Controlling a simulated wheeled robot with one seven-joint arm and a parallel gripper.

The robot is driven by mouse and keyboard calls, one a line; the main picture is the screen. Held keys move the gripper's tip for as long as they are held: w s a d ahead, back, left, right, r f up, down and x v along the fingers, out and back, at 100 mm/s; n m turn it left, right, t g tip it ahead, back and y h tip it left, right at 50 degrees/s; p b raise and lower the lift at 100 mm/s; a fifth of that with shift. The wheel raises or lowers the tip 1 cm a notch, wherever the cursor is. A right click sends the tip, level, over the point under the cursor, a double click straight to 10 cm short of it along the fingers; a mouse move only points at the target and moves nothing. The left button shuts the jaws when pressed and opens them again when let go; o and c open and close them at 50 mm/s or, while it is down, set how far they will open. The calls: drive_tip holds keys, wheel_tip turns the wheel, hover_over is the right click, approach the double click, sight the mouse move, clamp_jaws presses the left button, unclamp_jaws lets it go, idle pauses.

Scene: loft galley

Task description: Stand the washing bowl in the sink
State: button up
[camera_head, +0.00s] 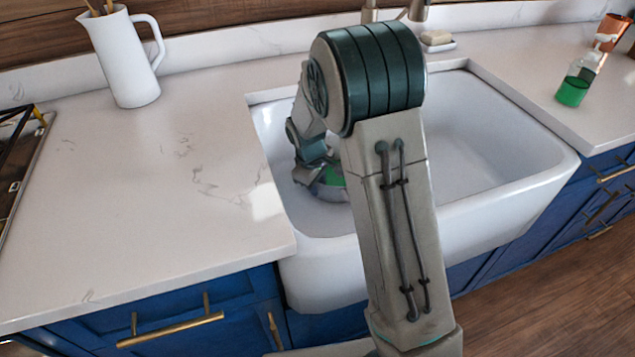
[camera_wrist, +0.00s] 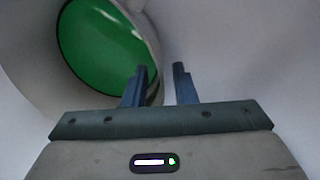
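The white sink (camera_head: 480,130) is set into the counter, and my arm crosses in front of it. The washing bowl (camera_wrist: 105,45) shows in the wrist view as a pale round wall with a green face inside, at upper left. In the head view a small green part of the bowl (camera_head: 334,177) shows low in the sink's left half, mostly hidden by my arm. My gripper (camera_wrist: 160,70) is down at the bowl with its fingers apart. The bowl's edge passes by the left finger, with a gap to the right finger. I cannot tell if they touch.
A white jug (camera_head: 130,60) with utensils stands at the back left of the counter. A green soap bottle (camera_head: 574,88) and a copper-coloured cup (camera_head: 611,32) stand at the right. A soap dish (camera_head: 438,44) is behind the sink. The left counter (camera_head: 150,190) is clear.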

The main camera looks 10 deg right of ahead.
drive_tip(key=p+v, duration=0.1)
drive_tip(key=v, duration=1.1)
drive_tip(key=shift+r+p, duration=0.2)
drive_tip(key=shift+p, duration=0.1)
idle(1.0)
